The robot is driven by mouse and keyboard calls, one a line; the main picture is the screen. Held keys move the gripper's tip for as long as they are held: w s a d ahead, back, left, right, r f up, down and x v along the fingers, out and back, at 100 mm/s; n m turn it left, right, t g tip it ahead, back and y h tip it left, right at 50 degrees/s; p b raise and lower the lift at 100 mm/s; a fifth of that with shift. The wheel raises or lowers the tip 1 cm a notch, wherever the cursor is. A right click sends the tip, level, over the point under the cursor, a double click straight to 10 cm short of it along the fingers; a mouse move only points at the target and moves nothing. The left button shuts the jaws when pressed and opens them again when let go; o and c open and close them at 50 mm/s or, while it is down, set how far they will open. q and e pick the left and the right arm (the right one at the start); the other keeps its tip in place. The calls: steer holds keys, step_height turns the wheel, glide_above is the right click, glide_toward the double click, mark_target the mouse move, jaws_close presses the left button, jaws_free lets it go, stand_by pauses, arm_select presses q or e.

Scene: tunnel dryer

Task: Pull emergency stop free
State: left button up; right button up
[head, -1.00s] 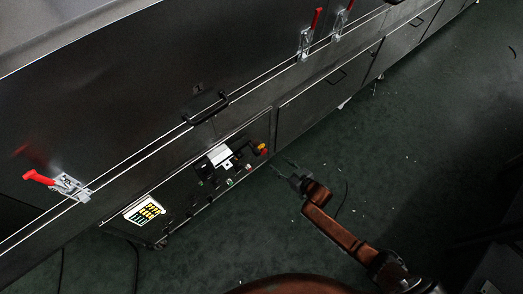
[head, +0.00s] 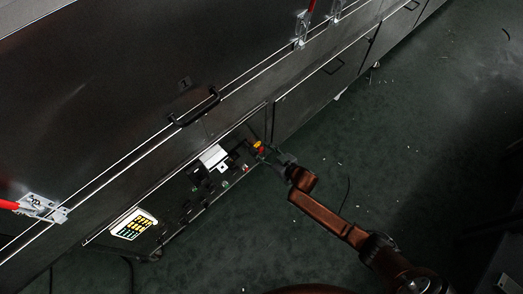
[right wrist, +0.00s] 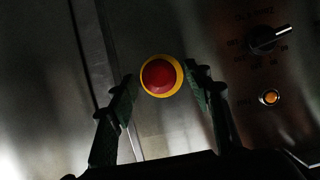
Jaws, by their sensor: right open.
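The emergency stop is a red button on a yellow ring. It shows in the head view (head: 260,149) at the right end of the dryer's control panel and in the right wrist view (right wrist: 158,76) near the middle. My right gripper (head: 268,154) is close in front of the button in the head view. In the right wrist view its open fingers (right wrist: 158,92) stand to the left and right of the button, with gaps on both sides. Whether the fingertips reach the panel is hard to tell. My left gripper is not in view.
Right of the button in the wrist view are a black rotary knob (right wrist: 269,39) and a small orange-lit button (right wrist: 269,97). The dryer has a black handle (head: 196,108) above the panel and red-handled clamps (head: 303,27).

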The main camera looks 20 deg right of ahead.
steer(key=shift+c, duration=0.5)
jaws_close()
stand_by(0.3)
